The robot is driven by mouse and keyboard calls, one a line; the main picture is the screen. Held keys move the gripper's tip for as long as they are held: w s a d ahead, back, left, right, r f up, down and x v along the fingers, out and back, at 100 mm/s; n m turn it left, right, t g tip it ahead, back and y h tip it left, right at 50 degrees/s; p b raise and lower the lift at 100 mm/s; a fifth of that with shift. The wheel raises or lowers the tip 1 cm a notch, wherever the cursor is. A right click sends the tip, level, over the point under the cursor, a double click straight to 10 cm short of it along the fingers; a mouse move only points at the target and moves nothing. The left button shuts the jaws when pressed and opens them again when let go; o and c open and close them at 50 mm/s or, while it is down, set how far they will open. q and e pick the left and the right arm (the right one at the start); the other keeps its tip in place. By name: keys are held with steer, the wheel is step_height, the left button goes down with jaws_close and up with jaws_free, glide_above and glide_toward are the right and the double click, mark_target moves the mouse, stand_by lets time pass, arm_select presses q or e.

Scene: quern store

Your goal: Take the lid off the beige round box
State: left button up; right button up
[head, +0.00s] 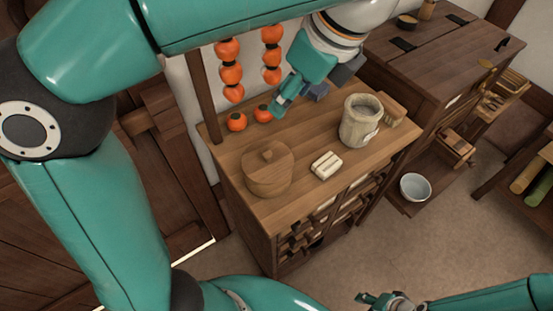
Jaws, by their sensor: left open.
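The beige round box (267,183) stands on the near left part of the wooden cabinet top. Its lid (268,160), with a small square knob, sits on it. My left gripper (300,98) is open above the back of the cabinet top, up and right of the box and apart from it. I see nothing held in it. My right gripper (376,299) is low at the bottom edge, in front of the cabinet and far from the box. Its fingers are too small and partly cut off to tell their state.
On the cabinet top (225,152), a pale block (326,165) lies right of the box, and a cloth sack (361,122) stands farther right. Loose orange fruits (237,122) lie behind the box, below hanging strings of fruit (230,72). A white bowl (415,187) sits lower right.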

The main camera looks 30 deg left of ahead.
arm_select(q)
steer(key=b, duration=0.4)
glide_toward(269, 154)
steer(key=b+x, duration=0.1)
steer(key=x, duration=0.2)
steer(key=shift+s+a+b, duration=0.25)
steer(key=shift+a+b, duration=0.05)
steer(key=shift+b, duration=0.1)
steer(key=shift+w+d+x, duration=0.15)
steer(key=shift+x, duration=1.45)
steer(key=shift+w+d+x, duration=0.1)
steer(key=shift+x, duration=1.55)
steer(key=shift+c, duration=0.2)
jaws_close()
